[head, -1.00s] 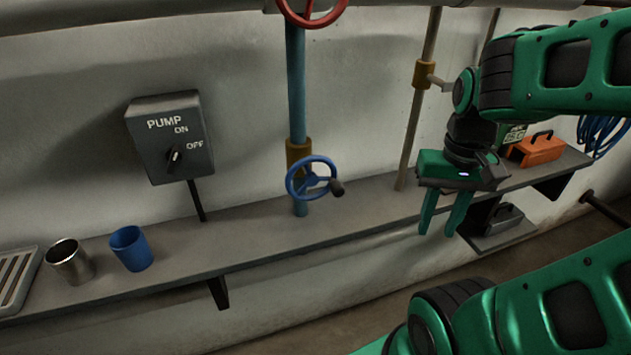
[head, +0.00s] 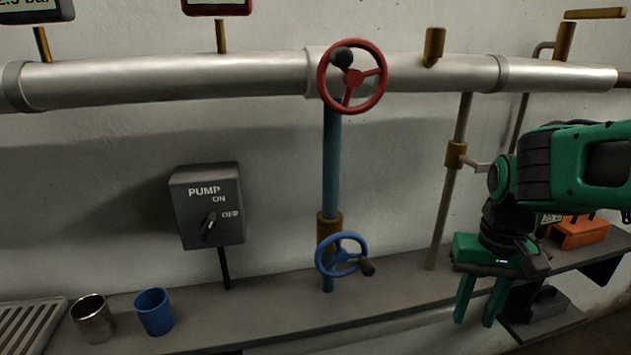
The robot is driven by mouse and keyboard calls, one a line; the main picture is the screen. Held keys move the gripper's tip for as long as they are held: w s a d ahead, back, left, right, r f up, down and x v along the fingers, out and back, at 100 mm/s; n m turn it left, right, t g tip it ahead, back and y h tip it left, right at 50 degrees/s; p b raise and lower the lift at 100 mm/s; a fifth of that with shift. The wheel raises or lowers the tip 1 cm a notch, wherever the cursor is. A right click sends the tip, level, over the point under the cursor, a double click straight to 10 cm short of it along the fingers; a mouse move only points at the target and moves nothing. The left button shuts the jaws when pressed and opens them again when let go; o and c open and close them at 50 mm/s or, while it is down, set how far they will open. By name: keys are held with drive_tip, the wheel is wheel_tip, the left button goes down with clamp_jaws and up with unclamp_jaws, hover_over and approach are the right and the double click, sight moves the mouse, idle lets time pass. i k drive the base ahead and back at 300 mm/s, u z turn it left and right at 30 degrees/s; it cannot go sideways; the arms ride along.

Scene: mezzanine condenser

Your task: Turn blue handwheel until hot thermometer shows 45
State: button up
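The blue handwheel (head: 341,256) sits low on the blue vertical pipe (head: 331,160), with a dark knob at its lower right rim. My gripper (head: 477,312) hangs to the right of the handwheel, fingers pointing down, apart from it. Its two fingers are spread with nothing between them. A display (head: 30,8) at the top left is cut off and reads about "2.5 bar". A second, red-framed display (head: 217,7) is cut off at the top, its reading out of frame. A small display (head: 551,219) behind my arm is mostly hidden. I cannot tell which is the hot thermometer.
A red handwheel (head: 352,77) sits above on the thick grey pipe (head: 180,82). A metal cup (head: 92,320), blue cup (head: 153,313) and grate (head: 28,325) are on the shelf (head: 270,305). An orange toolbox (head: 582,233) is at right.

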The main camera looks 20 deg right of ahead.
sight(368, 268)
drive_tip(key=z, duration=2.6)
drive_tip(key=k, duration=1.95)
drive_tip(key=u, duration=0.7)
